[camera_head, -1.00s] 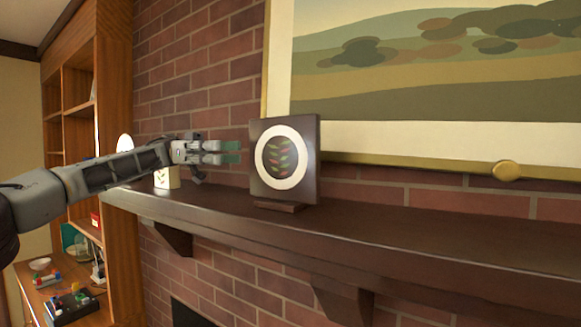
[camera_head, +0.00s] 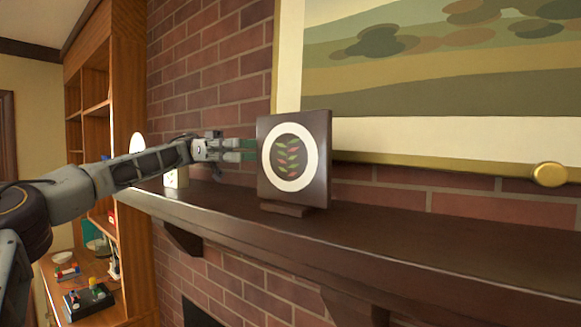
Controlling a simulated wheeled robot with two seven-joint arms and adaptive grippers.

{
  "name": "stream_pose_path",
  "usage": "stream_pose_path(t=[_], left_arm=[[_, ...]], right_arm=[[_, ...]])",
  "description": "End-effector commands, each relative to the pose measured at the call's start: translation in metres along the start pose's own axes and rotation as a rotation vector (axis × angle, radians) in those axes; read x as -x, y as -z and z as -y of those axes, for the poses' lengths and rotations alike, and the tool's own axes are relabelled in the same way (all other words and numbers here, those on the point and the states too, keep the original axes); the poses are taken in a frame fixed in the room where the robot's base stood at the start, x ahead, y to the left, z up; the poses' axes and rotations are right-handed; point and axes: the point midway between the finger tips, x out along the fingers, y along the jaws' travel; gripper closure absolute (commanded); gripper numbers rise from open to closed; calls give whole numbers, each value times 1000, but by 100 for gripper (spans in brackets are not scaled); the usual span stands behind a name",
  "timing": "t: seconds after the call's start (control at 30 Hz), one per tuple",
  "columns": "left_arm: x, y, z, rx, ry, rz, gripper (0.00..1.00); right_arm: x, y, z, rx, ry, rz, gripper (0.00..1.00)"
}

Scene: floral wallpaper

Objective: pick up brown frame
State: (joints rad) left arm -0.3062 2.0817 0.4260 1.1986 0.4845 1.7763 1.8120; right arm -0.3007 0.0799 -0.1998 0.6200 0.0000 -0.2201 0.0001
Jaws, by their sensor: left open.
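The brown frame (camera_head: 318,185) stands upright on the dark wooden mantel (camera_head: 420,245), on a small foot. It is square, with a white disc and a red and green leaf pattern in the middle. My right gripper is out of view.
A large landscape painting (camera_head: 430,60) leans above the mantel, with a gold knob (camera_head: 550,174) at its lower edge. A small white object (camera_head: 176,178) stands behind my left arm. A wooden shelf (camera_head: 128,100) is at the left. The mantel right of the frame is clear.

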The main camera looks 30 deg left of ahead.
Motion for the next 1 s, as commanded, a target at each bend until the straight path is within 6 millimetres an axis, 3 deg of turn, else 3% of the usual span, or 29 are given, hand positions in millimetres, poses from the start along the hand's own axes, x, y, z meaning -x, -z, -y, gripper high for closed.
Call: stream_pose_path(t=[0.27,1.0], left_arm=[[-7,0,0,1,-1,0,59],[-67,0,0,0,0,0,59]], right_arm=[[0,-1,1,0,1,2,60],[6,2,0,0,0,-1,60]])
